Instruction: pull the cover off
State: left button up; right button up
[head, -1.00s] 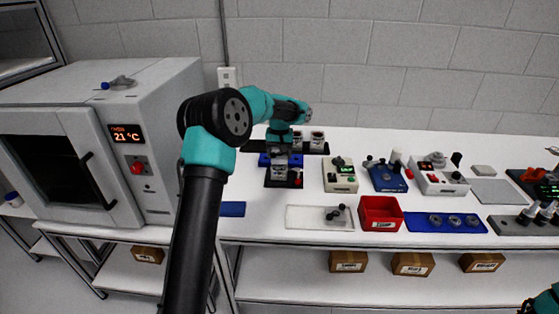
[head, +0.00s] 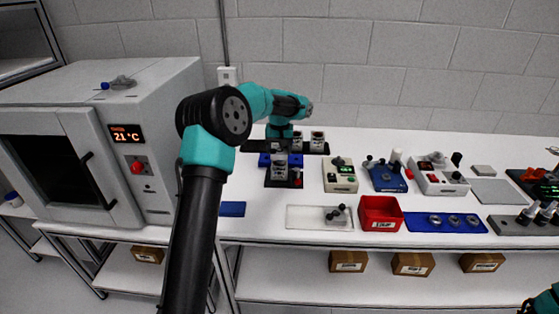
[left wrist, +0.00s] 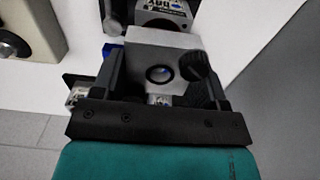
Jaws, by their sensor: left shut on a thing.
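In the left wrist view, a grey block-shaped cover (left wrist: 150,52) with a dark round opening and a black knob sits between the two fingers of my left gripper (left wrist: 160,88), which is shut on it. In the head view, my left gripper (head: 279,146) points down over the unit (head: 280,170) on a black base at the left of the bench. The gripper and the unit are small there, so I cannot tell whether the cover is clear of the body. My right gripper does not show; only a bit of my right arm is at the lower right corner.
A dark rack with light blocks (head: 318,141) stands behind. A beige box (head: 340,175) is close on the right. A large oven (head: 70,150) stands on the left.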

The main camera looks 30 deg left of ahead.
pick_arm(q)
jog(key=shift+r, duration=3)
